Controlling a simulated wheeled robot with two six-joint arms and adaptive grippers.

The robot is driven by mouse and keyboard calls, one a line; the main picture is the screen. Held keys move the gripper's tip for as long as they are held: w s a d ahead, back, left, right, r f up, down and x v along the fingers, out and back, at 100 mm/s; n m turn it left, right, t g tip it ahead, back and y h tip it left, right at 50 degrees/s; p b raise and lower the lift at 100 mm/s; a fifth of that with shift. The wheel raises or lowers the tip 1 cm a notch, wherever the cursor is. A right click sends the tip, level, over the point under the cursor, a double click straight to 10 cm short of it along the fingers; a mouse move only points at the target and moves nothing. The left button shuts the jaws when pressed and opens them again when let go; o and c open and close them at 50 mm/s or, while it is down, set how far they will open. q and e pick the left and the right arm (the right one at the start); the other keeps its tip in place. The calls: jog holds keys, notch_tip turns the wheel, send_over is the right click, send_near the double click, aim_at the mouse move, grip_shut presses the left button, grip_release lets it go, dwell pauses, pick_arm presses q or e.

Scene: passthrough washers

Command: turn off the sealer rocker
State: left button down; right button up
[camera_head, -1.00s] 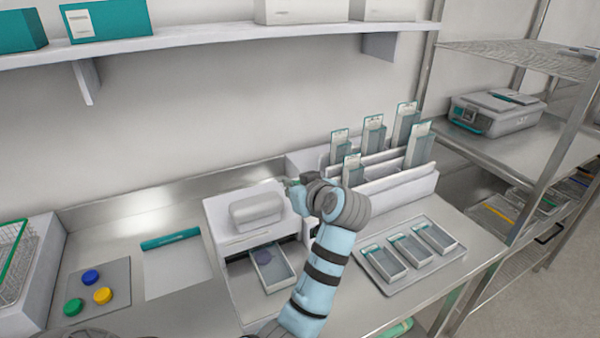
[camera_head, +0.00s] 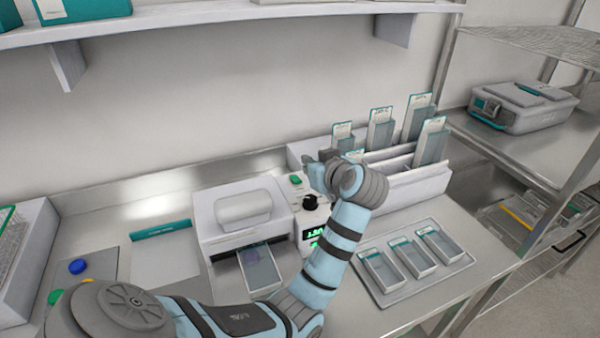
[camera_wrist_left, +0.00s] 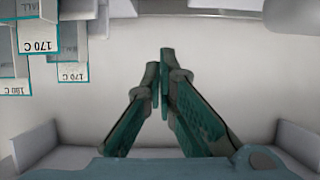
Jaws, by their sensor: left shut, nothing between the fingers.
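The sealer (camera_head: 216,215) is a white machine with a rounded grey lid, standing on the steel bench left of centre in the head view. Its control panel is on its right side. The green rocker (camera_head: 296,182) is at the panel's back, behind a black knob (camera_head: 310,202) and a lit green display (camera_head: 314,236). I cannot tell which way the rocker is tipped. My left gripper (camera_head: 325,157) is to the right of the rocker and apart from it, partly hidden by its own wrist. In the wrist view its fingers (camera_wrist_left: 160,78) are shut and empty. My right gripper is not in view.
A white rack (camera_head: 405,190) with upright pouches stands right of the gripper; labelled pouches (camera_wrist_left: 45,47) show in the wrist view. A tray (camera_head: 445,262) of grey boxes lies in front of the rack. A shelf (camera_head: 230,20) runs above along the wall.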

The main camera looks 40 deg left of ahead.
pick_arm(q)
send_over(296, 180)
jog(key=d, duration=0.2)
notch_tip(296, 180, down, 4)
jog(key=shift+s+a+f, duration=0.1)
notch_tip(296, 180, down, 3)
jog(key=shift+s+f+p, duration=0.15)
jog(key=shift+p, duration=0.25)
jog(key=shift+d+f, duration=0.2)
jog(key=shift+f, duration=0.2)
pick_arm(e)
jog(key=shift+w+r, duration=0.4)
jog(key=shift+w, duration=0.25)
